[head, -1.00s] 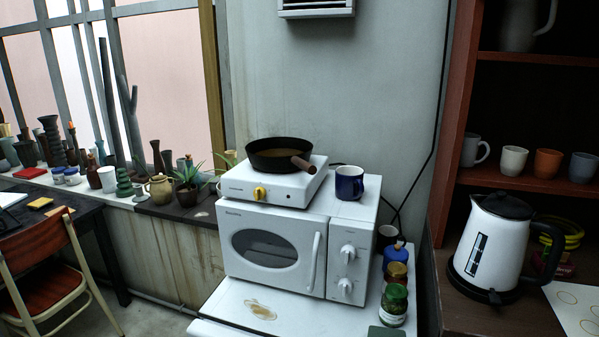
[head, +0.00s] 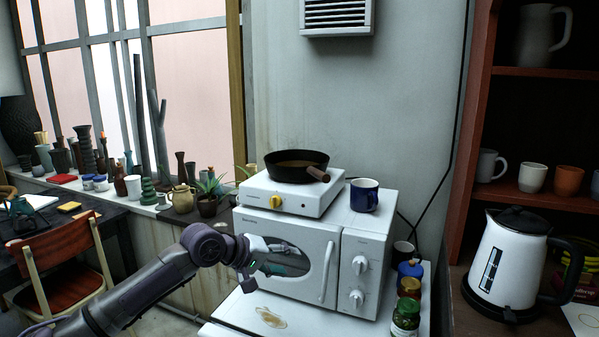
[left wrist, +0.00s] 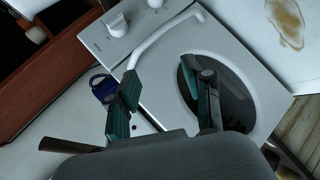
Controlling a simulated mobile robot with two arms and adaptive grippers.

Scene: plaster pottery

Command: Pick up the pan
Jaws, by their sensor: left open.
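The dark pan (head: 297,163) sits on a white hot plate (head: 290,193) on top of the microwave. Its brown handle (head: 318,174) points to the right and toward me. My left gripper (head: 268,258) is in front of the microwave door, below the pan and apart from it. In the left wrist view the left gripper's fingers (left wrist: 165,105) are spread and empty in front of the microwave. The pan's handle (left wrist: 70,146) shows there at lower left; the gripper's body hides most of the pan. My right gripper is not in view.
The white microwave (head: 290,252) stands on a white stand. A blue mug (head: 364,195) stands on it, right of the hot plate. Jars (head: 407,305) stand right of the microwave. A white kettle (head: 508,262) is on the right shelf. Plants and pottery line the left sill.

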